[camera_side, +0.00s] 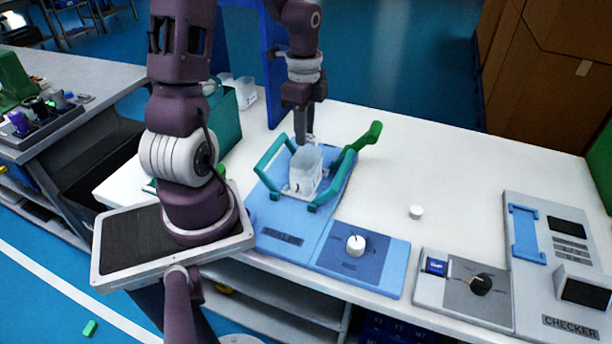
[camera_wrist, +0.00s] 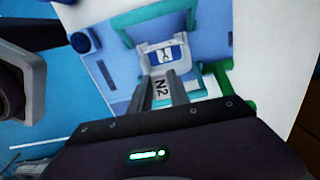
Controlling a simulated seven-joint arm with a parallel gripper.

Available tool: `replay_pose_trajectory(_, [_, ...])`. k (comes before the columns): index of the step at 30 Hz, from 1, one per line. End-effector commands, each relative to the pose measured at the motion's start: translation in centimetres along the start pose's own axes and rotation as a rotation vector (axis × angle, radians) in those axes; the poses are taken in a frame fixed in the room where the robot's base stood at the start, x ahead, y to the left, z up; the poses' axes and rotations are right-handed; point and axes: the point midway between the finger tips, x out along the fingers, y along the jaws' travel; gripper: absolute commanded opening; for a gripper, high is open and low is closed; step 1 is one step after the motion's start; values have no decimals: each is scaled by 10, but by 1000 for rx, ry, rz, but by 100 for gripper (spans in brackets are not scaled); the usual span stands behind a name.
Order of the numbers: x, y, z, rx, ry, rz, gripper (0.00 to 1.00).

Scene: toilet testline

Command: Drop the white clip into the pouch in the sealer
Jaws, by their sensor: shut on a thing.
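The blue sealer (camera_side: 268,205) with teal and green handles stands on the white table. A translucent whitish pouch (camera_side: 305,172) stands upright in it. My gripper (camera_side: 309,137) points down just above the pouch's top. It is shut on the white clip, which is small and mostly hidden between the fingers. In the wrist view my gripper (camera_wrist: 170,78) reaches over the sealer, and the pale pouch (camera_wrist: 161,56) shows just beyond the fingertips. I cannot tell whether the clip touches the pouch.
A white round cap (camera_side: 416,212) lies on the table to the right. A grey checker (camera_side: 555,260) and a panel with a black knob (camera_side: 480,285) stand at the right edge. A teal box (camera_side: 224,120) is behind left. The table's back right is clear.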

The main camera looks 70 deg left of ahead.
Motion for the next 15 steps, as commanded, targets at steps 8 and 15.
replay_pose_trajectory(8, [31, 0, 0, 1, 0, 4, 0])
replay_pose_trajectory(15, [66, 1, -1, 1, 0, 5, 0])
